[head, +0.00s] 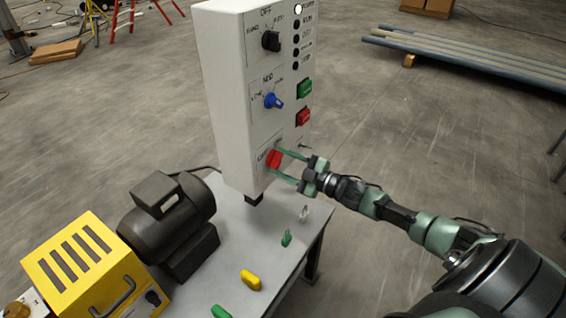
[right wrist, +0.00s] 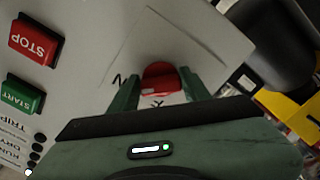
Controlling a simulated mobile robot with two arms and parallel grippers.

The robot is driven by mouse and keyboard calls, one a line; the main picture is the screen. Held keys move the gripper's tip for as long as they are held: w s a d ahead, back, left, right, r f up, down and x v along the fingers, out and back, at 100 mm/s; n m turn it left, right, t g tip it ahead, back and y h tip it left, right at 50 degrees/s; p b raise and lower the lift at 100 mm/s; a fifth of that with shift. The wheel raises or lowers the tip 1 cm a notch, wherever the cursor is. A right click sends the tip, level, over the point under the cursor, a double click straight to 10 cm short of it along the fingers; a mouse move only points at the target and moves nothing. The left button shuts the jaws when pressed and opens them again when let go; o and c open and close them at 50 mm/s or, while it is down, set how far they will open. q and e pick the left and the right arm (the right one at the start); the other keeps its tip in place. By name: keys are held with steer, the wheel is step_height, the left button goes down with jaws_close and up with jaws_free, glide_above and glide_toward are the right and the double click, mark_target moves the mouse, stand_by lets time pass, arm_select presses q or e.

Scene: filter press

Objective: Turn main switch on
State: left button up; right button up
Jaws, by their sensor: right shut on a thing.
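The main switch is a red rotary knob (head: 273,159) low on the front of the white control panel (head: 226,100). My right gripper (head: 283,164) reaches in from the right with its green fingers on either side of the knob. The right wrist view shows the red knob (right wrist: 160,79) between the two fingertips (right wrist: 161,88), which are shut on it. Part of the switch label is hidden behind the fingers and gripper body. My left gripper is not in view.
Above the switch are a blue knob (head: 273,100), a black knob (head: 271,41), a green START button (head: 305,89) and a red STOP button (head: 303,117). A motor (head: 165,215) and a yellow machine (head: 85,265) stand left. Small coloured pieces lie on the table (head: 314,222).

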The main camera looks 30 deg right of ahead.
steer(key=o, duration=1.4)
steer(key=shift+c, duration=0.2)
steer(key=shift+s, duration=0.1)
steer(key=b+v, duration=0.1)
steer(key=v, duration=0.6)
steer(key=shift+s+d, duration=0.2)
steer(key=shift+s, duration=0.15)
